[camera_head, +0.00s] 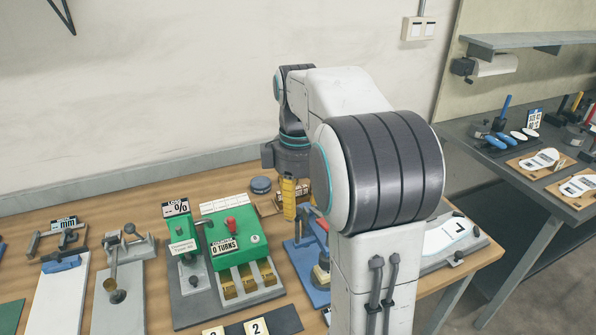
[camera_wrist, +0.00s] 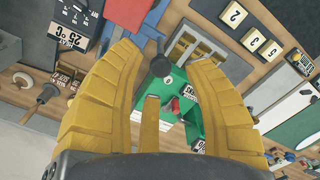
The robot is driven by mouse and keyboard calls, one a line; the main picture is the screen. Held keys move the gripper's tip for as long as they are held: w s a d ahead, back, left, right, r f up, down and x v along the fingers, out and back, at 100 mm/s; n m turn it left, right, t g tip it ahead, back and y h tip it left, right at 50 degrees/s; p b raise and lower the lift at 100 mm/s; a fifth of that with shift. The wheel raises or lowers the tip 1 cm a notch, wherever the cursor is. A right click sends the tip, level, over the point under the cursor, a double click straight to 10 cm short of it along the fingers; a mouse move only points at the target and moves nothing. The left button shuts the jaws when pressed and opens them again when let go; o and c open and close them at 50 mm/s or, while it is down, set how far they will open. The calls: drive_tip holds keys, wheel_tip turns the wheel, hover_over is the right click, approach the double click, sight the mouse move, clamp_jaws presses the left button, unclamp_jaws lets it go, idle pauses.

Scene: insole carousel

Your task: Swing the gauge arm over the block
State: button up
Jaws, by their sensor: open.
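My gripper (camera_head: 291,205) points down behind the bench's middle, with its yellow fingers just right of the green counter unit (camera_head: 255,240). In the wrist view its fingers (camera_wrist: 165,58) are spread and hold nothing. A small dark cylinder (camera_head: 196,281) stands on that base. In the wrist view a black knob (camera_wrist: 160,66) on a green part shows between the fingers. The block cannot be identified surely.
A blue fixture (camera_head: 307,262) stands close beside my gripper, partly hidden by my arm. Number plates (camera_head: 255,326) lie in front of the counter. Grey fixtures, one with a brass pin (camera_head: 113,270) and one with an "mm" display (camera_head: 64,223), stand at left.

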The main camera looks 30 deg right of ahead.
wheel_tip(320, 180, up, 10)
drive_tip(key=shift+f, duration=0.2)
idle(0.3)
idle(0.5)
